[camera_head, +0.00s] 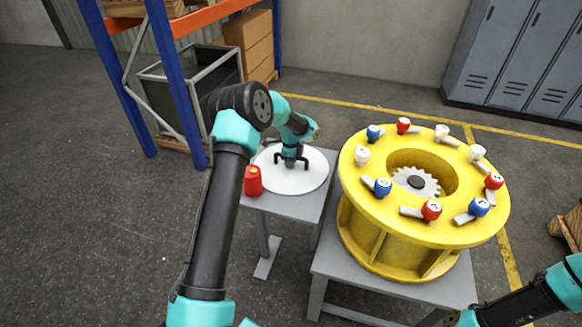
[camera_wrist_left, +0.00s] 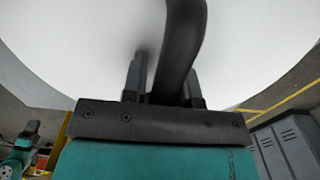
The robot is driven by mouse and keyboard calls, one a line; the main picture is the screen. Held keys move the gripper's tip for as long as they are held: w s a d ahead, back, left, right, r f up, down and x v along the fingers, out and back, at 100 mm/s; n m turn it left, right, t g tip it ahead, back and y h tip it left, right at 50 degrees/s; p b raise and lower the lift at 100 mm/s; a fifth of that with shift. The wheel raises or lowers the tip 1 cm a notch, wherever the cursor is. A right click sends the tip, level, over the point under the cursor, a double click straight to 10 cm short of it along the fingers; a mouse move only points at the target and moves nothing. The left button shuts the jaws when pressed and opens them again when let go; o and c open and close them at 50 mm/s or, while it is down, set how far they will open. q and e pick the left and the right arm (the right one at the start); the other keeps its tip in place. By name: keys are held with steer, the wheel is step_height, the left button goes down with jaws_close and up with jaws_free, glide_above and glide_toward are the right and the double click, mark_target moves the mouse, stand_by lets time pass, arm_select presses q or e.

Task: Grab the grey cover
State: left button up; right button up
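The grey cover (camera_head: 318,171) is a pale round disc with a dark arched handle. It lies on a small grey table left of the yellow drum. My left gripper (camera_head: 291,161) points down at the middle of the cover, at the handle. In the left wrist view the pale cover (camera_wrist_left: 80,45) fills most of the picture. The dark handle (camera_wrist_left: 182,45) runs down between the two fingers of my left gripper (camera_wrist_left: 165,88). Whether the fingers press on the handle is unclear. My right gripper (camera_head: 453,319) is partly cut off at the bottom edge.
A red canister (camera_head: 253,182) stands at the left of the cover. The yellow drum (camera_head: 360,222) carries several red, white and blue knobs around a gear (camera_head: 428,180). A blue and orange rack (camera_head: 182,95) stands behind left, lockers (camera_head: 510,55) behind right.

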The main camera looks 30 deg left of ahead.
arm_select(q)
jaws_close()
stand_by(0.9)
steer(key=shift+w+r, duration=0.1)
steer(key=shift+r, duration=0.1)
